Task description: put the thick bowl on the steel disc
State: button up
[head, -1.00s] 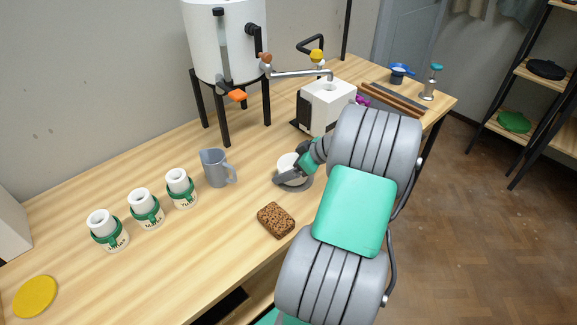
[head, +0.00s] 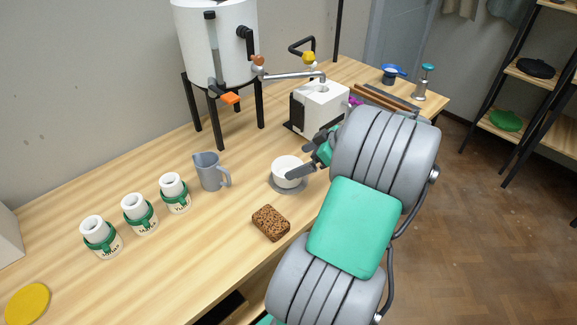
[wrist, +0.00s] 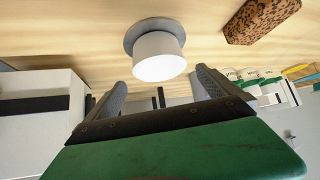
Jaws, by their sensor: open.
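The white thick bowl (head: 285,169) sits upright on the grey steel disc (head: 289,190) on the wooden table. In the wrist view the bowl (wrist: 158,58) rests against the disc (wrist: 133,38), whose rim shows around part of it. My gripper (head: 299,160) is at the bowl's right side in the head view. Its two fingers are spread and empty. In the wrist view the gripper (wrist: 160,82) has clear space between its fingertips, with the bowl just beyond them. One finger overlaps the bowl's right edge in the head view.
A brown speckled sponge-like block (head: 271,223) lies in front of the disc. A grey jug (head: 209,172) stands to the left, with several labelled white jars (head: 134,212) beyond it. A white box-shaped machine (head: 319,108) and a tank on legs (head: 216,45) stand behind.

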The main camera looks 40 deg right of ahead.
jog(key=w+a+r+m+g, duration=0.1)
jog(key=w+a+g, duration=0.1)
jog(key=a, duration=0.7)
jog(key=w+a+r+m+g, duration=0.1)
jog(key=w+a+g, duration=0.1)
jog(key=a, duration=0.7)
jog(key=s+a+f+m+g+h, duration=0.1)
jog(key=s+a+f+m+h, duration=0.1)
jog(key=s+a, duration=0.9)
jog(key=a+h, duration=0.1)
jog(key=a, duration=0.2)
jog(key=shift+m+g+h, duration=0.3)
jog(key=shift+d, duration=0.15)
